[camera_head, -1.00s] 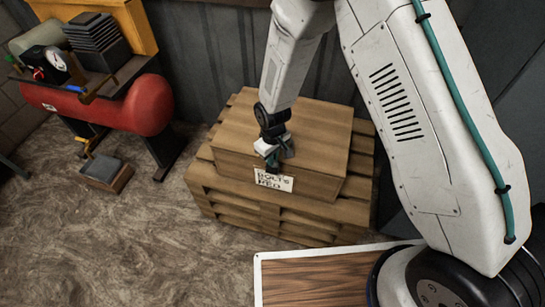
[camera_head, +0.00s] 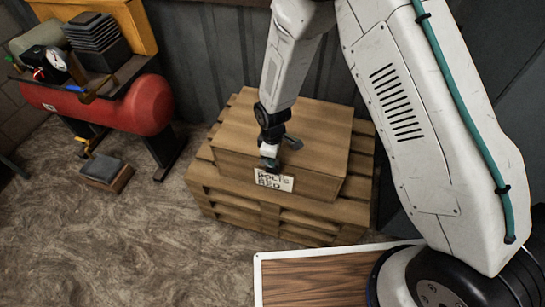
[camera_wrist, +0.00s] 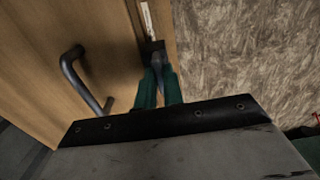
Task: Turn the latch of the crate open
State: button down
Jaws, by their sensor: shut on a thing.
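The wooden crate (camera_head: 285,130) has its lid down and a white label on its front reading "BOLTS RED". My gripper (camera_head: 269,163) is at the crate's front edge, just above the label. In the wrist view its green fingers (camera_wrist: 157,82) are close together on a small dark piece, which looks like the latch (camera_wrist: 153,47). Most of the latch is hidden between the fingertips, so its exact angle cannot be told. A dark bent bar handle (camera_wrist: 84,78) stands on the crate beside the fingers, apart from them.
The crate sits on stacked wooden pallets (camera_head: 235,197) against a dark corrugated wall (camera_head: 215,60). A red tank (camera_head: 110,105) stands at the left, with a small box (camera_head: 103,172) on the floor. A wood-topped board (camera_head: 320,280) with a white rim is in front.

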dwell(0.3)
jog(key=c, duration=1.5)
grip_release()
jog(key=shift+r, duration=3.9)
jog(key=s+d+r+m, duration=0.4)
jog(key=s+d+r, duration=0.3)
jog(key=s+r, duration=0.2)
jog(key=s+d+r+m+t, duration=0.1)
jog(key=s+d+r+m, duration=0.4)
jog(key=r, duration=0.9)
jog(key=s+d+r+m, duration=0.5)
jog(key=s+d+r, duration=0.6)
jog(key=s, duration=0.2)
jog(key=shift+s+r, duration=0.1)
jog(key=shift+r, duration=0.2)
